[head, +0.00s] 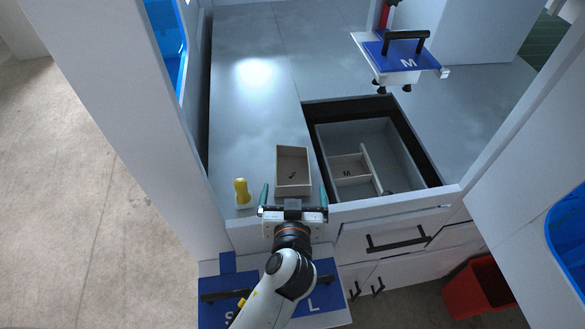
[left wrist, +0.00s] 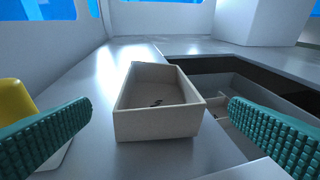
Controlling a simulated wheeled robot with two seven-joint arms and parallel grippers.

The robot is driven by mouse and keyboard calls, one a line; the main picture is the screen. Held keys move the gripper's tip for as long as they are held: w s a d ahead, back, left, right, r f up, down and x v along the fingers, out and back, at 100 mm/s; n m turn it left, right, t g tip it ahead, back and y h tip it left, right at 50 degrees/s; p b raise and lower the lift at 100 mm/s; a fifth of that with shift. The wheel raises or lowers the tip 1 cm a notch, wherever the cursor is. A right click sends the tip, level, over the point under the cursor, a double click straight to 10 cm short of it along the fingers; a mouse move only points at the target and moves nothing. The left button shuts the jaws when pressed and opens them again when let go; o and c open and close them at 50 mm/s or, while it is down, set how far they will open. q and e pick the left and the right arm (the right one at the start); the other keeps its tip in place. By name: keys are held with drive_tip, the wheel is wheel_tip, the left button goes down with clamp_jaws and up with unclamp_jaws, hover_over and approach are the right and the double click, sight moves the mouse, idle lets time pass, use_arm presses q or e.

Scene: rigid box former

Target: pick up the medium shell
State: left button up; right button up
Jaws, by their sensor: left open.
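An open-topped greyish-beige box shell (head: 292,185) sits upright on the counter, with a dark mark on its floor that I cannot read surely. It also shows in the left wrist view (left wrist: 157,124), ahead of and between the fingers. Another spot marked M (head: 347,173) is a beige compartment inside the open drawer. My left gripper (head: 293,198) is open at the near end of the box shell, with its teal fingers spread wider than the box. Nothing is seen between the fingertips in their grip. My right gripper is not in view.
A yellow-topped knob on a white base (head: 241,191) stands left of the gripper. The open drawer (head: 335,130) lies right of the box. A blue M plate with a black handle (head: 392,57) stands at the back right. A red bin (head: 482,290) is on the floor.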

sight(292, 183)
use_arm(q)
drive_tip(key=shift+x, duration=0.85)
drive_tip(key=p+x, duration=0.1)
drive_tip(key=x, duration=0.1)
drive_tip(key=p+x, duration=0.1)
drive_tip(key=x, duration=0.1)
drive_tip(key=shift+w+a+r+p, duration=0.15)
drive_tip(key=shift+a+r+p, duration=0.05)
drive_tip(key=shift+a+p, duration=0.1)
drive_tip(key=shift+w+f, duration=0.3)
drive_tip(key=shift+w, duration=0.2)
drive_tip(key=shift+s, duration=0.1)
drive_tip(key=c, duration=1)
